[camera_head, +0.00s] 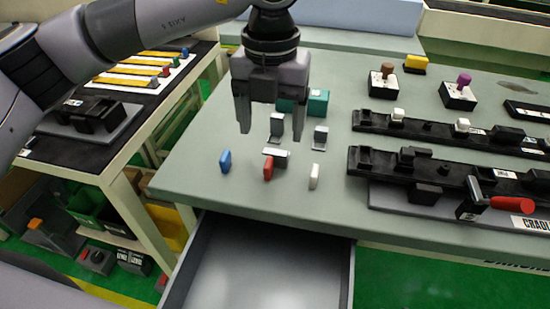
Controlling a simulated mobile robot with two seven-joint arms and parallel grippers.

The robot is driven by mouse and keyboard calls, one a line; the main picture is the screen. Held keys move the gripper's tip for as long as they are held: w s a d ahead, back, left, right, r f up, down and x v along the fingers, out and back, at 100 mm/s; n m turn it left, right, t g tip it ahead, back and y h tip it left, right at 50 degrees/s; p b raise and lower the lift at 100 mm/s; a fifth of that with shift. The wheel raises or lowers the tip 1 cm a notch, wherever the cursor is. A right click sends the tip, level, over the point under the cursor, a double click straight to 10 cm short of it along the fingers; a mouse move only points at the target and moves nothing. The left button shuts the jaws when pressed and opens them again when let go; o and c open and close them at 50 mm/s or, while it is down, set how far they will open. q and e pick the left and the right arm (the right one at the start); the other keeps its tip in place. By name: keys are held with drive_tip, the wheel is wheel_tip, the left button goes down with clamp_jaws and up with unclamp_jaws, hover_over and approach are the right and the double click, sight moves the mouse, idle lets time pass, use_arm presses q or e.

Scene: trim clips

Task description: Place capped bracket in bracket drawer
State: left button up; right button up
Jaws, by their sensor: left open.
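An open grey drawer (262,270) juts out below the table's front edge, and the visible part of its floor is bare. On the table, a small grey bracket (282,160) stands with a red cap (268,170) at its front; I cannot tell if the cap is fitted on it. Two more grey brackets, one on the left (277,127) and one on the right (320,138), stand behind it without visible caps. A blue cap (225,161) and a white cap (314,177) stand apart. My left gripper (270,132) is open and empty, pointing down above the brackets.
A teal block (317,103) sits behind the brackets, partly hidden by my gripper. Black fixture rails (430,131) and a red-handled clamp (510,205) fill the table's right. A side bench (60,150) with black parts stands at left. The table's front left is clear.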

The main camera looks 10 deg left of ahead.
sight(275, 153)
use_arm(q)
drive_tip(key=f, duration=0.6)
drive_tip(key=shift+w+d+f, duration=0.15)
drive_tip(key=shift+d+f, duration=0.05)
drive_tip(key=shift+f, duration=0.2)
drive_tip(key=c, duration=1.1)
drive_tip(key=shift+r, duration=0.15)
drive_tip(key=shift+c, duration=0.2)
wheel_tip(275, 153, up, 20)
drive_tip(key=shift+f+p, duration=0.25)
drive_tip(key=shift+p, duration=0.3)
clamp_jaws()
